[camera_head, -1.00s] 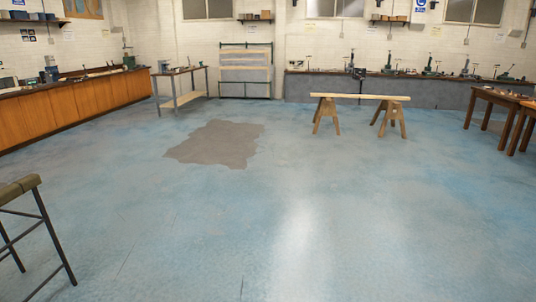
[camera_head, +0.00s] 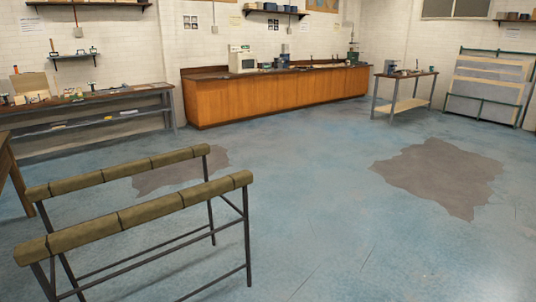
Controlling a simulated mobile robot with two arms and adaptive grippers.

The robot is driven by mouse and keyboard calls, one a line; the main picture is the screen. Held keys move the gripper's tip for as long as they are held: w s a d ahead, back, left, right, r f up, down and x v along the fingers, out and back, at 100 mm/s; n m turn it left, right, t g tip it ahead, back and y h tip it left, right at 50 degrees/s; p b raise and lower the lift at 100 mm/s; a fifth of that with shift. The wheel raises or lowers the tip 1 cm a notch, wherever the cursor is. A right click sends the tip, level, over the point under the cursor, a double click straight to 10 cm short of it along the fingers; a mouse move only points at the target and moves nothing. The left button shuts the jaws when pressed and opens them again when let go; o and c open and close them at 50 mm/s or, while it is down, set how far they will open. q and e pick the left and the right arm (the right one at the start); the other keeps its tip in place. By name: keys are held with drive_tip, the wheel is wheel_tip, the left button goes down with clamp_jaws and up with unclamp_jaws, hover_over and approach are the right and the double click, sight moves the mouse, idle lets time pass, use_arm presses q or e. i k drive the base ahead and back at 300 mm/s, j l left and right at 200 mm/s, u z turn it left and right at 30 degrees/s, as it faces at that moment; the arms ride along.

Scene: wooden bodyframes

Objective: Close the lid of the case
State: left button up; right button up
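A small pale tan box-like thing (camera_head: 30,84) stands on the workbench at the far left. It has a raised panel and could be the case with its lid up, but it is too small to tell. No other thing in view looks like a case. Neither of my grippers is in view.
A stand with two padded rails (camera_head: 135,217) is in the left foreground, between me and the left workbench (camera_head: 90,101). A long wooden cabinet (camera_head: 285,98) runs along the back wall. A metal-legged table (camera_head: 404,91) stands right of it. The blue floor (camera_head: 330,200) is clear at centre and right.

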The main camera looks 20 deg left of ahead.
sight(30, 82)
drive_tip(key=i+z, duration=0.1)
drive_tip(key=i, duration=0.5)
drive_tip(key=i+j+z, duration=0.1)
drive_tip(key=i, duration=0.5)
drive_tip(key=i+j+z, duration=0.1)
drive_tip(key=i+j, duration=0.15)
drive_tip(key=i, duration=0.3)
drive_tip(key=i+u, duration=0.1)
drive_tip(key=i, duration=0.45)
drive_tip(key=i+l+u, duration=0.15)
drive_tip(key=i, duration=0.4)
drive_tip(key=i+l+u, duration=0.1)
drive_tip(key=i, duration=0.45)
drive_tip(key=i+l+u, duration=0.1)
drive_tip(key=i, duration=0.45)
drive_tip(key=i+j+u, duration=0.25)
drive_tip(key=i+u, duration=0.55)
drive_tip(key=i, duration=0.2)
drive_tip(key=i+u, duration=0.4)
drive_tip(key=i+l+u, duration=0.4)
drive_tip(key=i, duration=0.2)
drive_tip(key=i+l+u, duration=0.2)
drive_tip(key=i, duration=1.75)
drive_tip(key=i+j+u, duration=0.15)
drive_tip(key=i+u, duration=0.15)
drive_tip(key=i, duration=0.7)
drive_tip(key=i+l+u, duration=0.15)
drive_tip(key=i+u, duration=0.2)
drive_tip(key=i, duration=2.85)
